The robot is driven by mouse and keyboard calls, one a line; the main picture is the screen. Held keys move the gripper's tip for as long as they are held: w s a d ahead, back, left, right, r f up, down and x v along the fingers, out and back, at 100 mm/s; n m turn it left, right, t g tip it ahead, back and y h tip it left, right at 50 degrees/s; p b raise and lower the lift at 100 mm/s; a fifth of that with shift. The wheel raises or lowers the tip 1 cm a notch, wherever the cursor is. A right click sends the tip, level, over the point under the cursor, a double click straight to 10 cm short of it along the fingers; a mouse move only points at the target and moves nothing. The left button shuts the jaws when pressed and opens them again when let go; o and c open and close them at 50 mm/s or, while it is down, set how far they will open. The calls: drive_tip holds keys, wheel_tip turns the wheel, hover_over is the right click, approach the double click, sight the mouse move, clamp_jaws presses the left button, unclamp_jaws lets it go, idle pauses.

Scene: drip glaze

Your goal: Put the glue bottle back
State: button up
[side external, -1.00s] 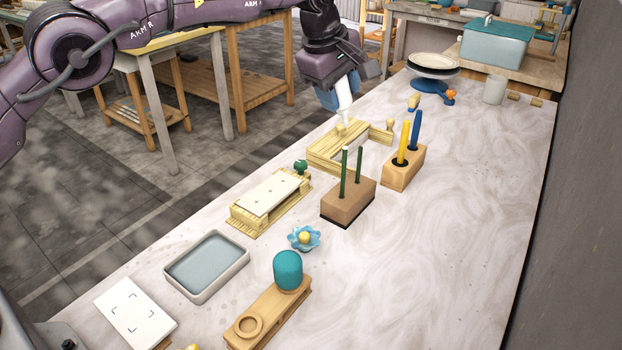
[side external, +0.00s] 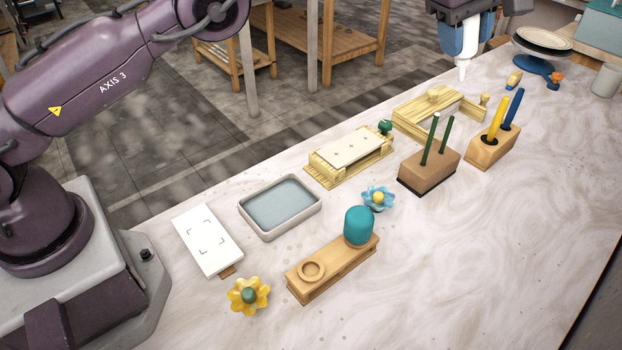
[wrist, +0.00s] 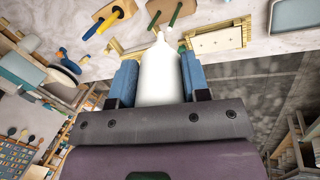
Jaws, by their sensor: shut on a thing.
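The white glue bottle (side external: 471,40) is held nozzle down in my gripper (side external: 456,38), between its blue fingers. Its nozzle tip is in the air, near the far end of a pale wooden frame (side external: 411,124) in the side view. In the wrist view the bottle (wrist: 160,78) fills the space between the two blue fingers (wrist: 158,92). A wooden stand (side external: 335,275) at the front has an empty round ring (side external: 312,270) at one end and a teal cylinder (side external: 358,226) on the other.
A block with green sticks (side external: 428,170), a block with yellow and blue sticks (side external: 493,150), a wooden press with a white plate (side external: 350,150), a grey tray (side external: 280,232), a white card (side external: 207,240) and two flowers stand on the table. The right front is clear.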

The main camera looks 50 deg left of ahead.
drive_tip(key=shift+s+d+r, duration=0.4)
drive_tip(key=shift+s+r, duration=0.05)
drive_tip(key=shift+s, duration=0.15)
drive_tip(key=s+d+f+m+g, duration=0.1)
drive_tip(key=s+d, duration=0.1)
drive_tip(key=s, duration=1.6)
drive_tip(key=s+a+f+g, duration=0.1)
drive_tip(key=s+a+f, duration=0.2)
drive_tip(key=s+f, duration=0.3)
drive_tip(key=s+a+f+n, duration=0.1)
drive_tip(key=s+a+f, duration=0.25)
drive_tip(key=s, duration=0.45)
drive_tip(key=s+a+f+g, duration=0.1)
drive_tip(key=s+a+f, duration=0.3)
drive_tip(key=s, duration=0.3)
drive_tip(key=shift+y, duration=0.5)
drive_tip(key=shift+w+d+f, duration=1.4)
drive_tip(key=shift+w+f, duration=0.6)
drive_tip(key=shift+f, duration=0.15)
drive_tip(key=shift+w+d+f, duration=1.45)
drive_tip(key=shift+w+f, duration=0.55)
drive_tip(key=shift+f, duration=0.2)
drive_tip(key=shift+w+d+f, duration=1.4)
drive_tip(key=shift+w+f, duration=0.6)
drive_tip(key=shift+f, duration=0.15)
drive_tip(key=shift+f, duration=0.15)
